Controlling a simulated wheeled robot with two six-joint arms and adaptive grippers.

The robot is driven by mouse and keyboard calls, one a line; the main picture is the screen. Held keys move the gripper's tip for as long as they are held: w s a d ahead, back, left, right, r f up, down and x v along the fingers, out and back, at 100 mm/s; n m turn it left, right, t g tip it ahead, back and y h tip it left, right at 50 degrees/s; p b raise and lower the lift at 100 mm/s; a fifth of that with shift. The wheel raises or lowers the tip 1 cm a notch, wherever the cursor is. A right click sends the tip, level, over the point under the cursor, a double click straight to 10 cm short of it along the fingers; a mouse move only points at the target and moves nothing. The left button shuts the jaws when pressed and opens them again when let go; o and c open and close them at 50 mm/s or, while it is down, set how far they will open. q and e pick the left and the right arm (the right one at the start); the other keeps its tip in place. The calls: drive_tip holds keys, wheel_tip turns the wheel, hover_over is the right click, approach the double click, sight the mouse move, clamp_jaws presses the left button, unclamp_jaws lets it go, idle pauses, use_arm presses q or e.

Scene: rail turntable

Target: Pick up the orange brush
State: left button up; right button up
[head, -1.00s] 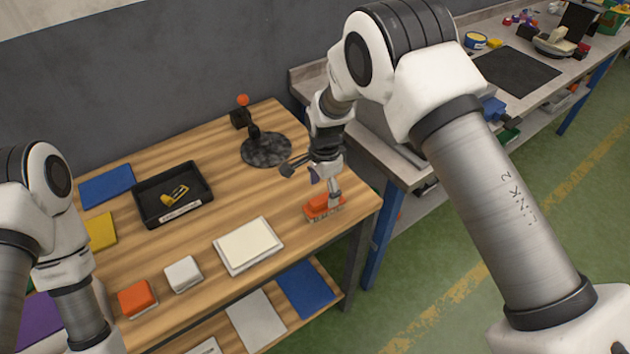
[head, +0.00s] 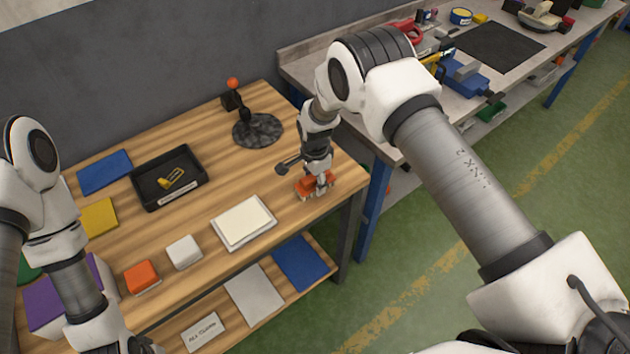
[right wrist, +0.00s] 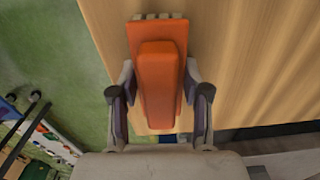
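The orange brush (head: 305,184) lies on the wooden table near its right corner, partly hidden by my right gripper. In the right wrist view the brush (right wrist: 160,85) has an orange raised handle and pale bristles at its far end. My right gripper (right wrist: 159,72) has its fingers spread on both sides of the brush, with narrow gaps beside it. In the head view the right gripper (head: 318,184) is down at the brush. My left gripper (head: 120,346) shows only in part at the bottom edge, and its fingers cannot be made out.
On the table are a white pad (head: 243,222), a white block (head: 184,252), an orange block (head: 142,276), a black tray (head: 146,196) and a joystick-like stand (head: 257,130). A grey bench (head: 395,155) stands to the right. A shelf with flat sheets lies below the table front.

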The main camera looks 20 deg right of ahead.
drive_tip(key=shift+f, duration=0.15)
drive_tip(key=shift+c, duration=0.2)
drive_tip(key=shift+w+r, duration=0.15)
drive_tip(key=shift+r, duration=0.3)
wheel_tip(320, 180, up, 3)
drive_tip(key=shift+a+r+p, duration=0.1)
drive_tip(key=shift+p, duration=1.1)
drive_tip(key=s+p, duration=0.1)
drive_tip(key=s, duration=0.1)
drive_tip(key=s+a+p, duration=0.1)
drive_tip(key=s+p, duration=0.1)
drive_tip(key=s+a+r+p, duration=0.1)
drive_tip(key=s, duration=0.1)
drive_tip(key=shift+s+r+p, duration=0.1)
drive_tip(key=shift+s+p, duration=0.15)
drive_tip(key=shift+p, duration=0.15)
drive_tip(key=s+a, duration=0.3)
drive_tip(key=s, duration=0.5)
drive_tip(key=shift+s+f, duration=0.2)
drive_tip(key=shift+s, duration=0.05)
drive_tip(key=shift+a, duration=0.1)
drive_tip(key=shift+o, duration=0.8)
